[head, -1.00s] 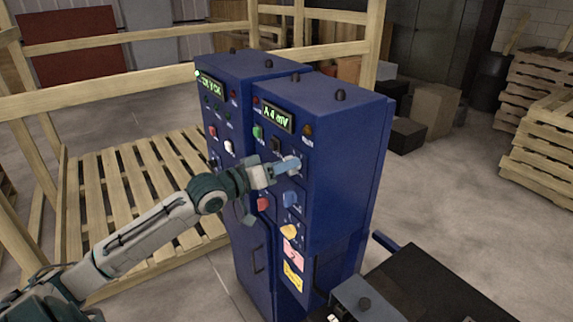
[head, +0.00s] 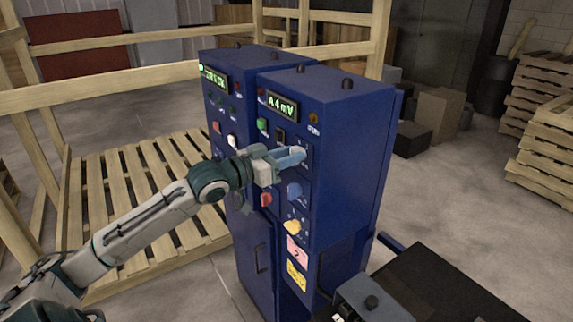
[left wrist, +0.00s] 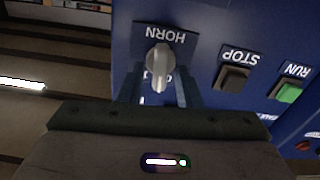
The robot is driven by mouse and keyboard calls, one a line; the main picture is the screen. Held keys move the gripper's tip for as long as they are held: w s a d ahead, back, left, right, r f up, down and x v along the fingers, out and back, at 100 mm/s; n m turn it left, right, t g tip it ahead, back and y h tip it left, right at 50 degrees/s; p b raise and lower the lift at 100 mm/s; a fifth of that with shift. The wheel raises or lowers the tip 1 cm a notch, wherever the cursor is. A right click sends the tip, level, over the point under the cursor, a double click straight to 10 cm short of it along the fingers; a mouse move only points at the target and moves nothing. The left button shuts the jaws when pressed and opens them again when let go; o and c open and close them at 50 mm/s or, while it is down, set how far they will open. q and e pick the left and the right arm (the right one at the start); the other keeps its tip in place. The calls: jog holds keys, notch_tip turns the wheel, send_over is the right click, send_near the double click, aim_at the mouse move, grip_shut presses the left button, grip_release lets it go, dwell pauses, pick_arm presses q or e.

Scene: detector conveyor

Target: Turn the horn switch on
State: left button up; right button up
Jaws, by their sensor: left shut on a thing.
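The horn switch (left wrist: 160,66) is a pale grey rotary knob under a HORN label, which appears upside down in the left wrist view. Its handle lies vertical in that picture. My left gripper (left wrist: 158,90) is shut on the knob, one blue-grey finger on each side. In the head view the left gripper (head: 297,156) reaches the front of the right blue cabinet (head: 345,135) and mostly covers the switch. Lettering behind the knob is partly hidden.
Close by are the STOP button (left wrist: 233,78), the green RUN button (left wrist: 289,92), a blue knob (head: 294,190), a red button (head: 266,199) and a yellow knob (head: 292,227). A second blue cabinet (head: 228,57) adjoins. Wooden rails and a pallet (head: 120,190) stand left.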

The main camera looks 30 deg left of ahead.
pick_arm(q)
jog(key=shift+d+m+b, duration=0.15)
jog(key=shift+m+b, duration=1.35)
jog(key=shift+m, duration=2)
jog(key=o, duration=0.6)
jog(key=shift+w+d+f, duration=0.1)
jog(key=shift+w, duration=0.1)
